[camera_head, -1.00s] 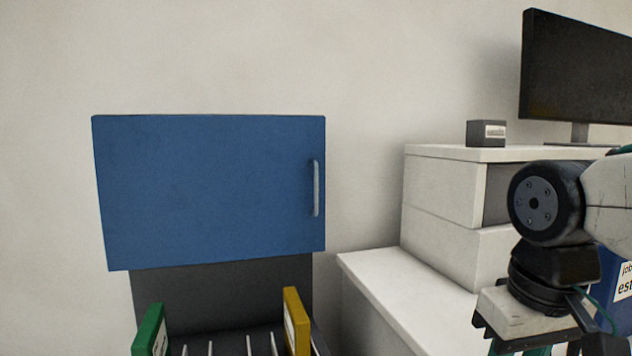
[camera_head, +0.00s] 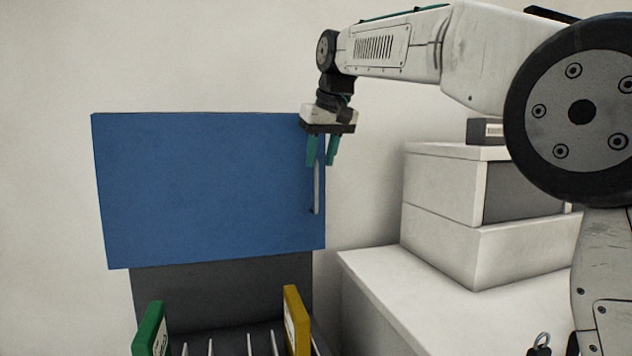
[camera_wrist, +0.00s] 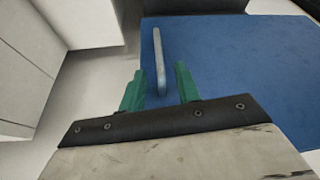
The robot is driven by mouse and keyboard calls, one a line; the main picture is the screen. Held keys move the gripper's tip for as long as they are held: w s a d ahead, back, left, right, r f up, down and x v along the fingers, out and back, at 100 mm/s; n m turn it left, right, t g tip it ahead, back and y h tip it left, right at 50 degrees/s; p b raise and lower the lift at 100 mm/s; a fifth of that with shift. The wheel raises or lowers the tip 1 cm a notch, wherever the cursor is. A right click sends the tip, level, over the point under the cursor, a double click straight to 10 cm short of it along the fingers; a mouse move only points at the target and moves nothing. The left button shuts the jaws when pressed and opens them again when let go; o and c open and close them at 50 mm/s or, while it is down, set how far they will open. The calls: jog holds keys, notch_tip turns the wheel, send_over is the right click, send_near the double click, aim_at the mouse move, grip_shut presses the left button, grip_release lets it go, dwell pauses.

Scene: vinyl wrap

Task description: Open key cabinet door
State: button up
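The key cabinet has a blue door (camera_head: 205,190), which is shut flat on the wall. Its grey vertical bar handle (camera_head: 317,190) is near the door's right edge. My gripper (camera_head: 321,164) points down at the top of the handle, with its two green fingers apart. In the wrist view the handle (camera_wrist: 159,60) runs up from between the open fingers (camera_wrist: 158,88), and the blue door (camera_wrist: 225,75) fills the right side. Whether the fingers touch the handle cannot be told.
Below the door is a dark rack (camera_head: 225,290) with a green binder (camera_head: 149,330) and a yellow binder (camera_head: 296,320). White drawers (camera_head: 440,215) stand to the right on a white surface (camera_head: 400,300). A dark box (camera_head: 485,131) sits on the drawers, partly behind my arm.

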aim_at(317, 174)
jog(key=x, duration=0.6)
jog(key=shift+w+f, duration=0.15)
jog(key=shift+f, duration=0.15)
grip_shut()
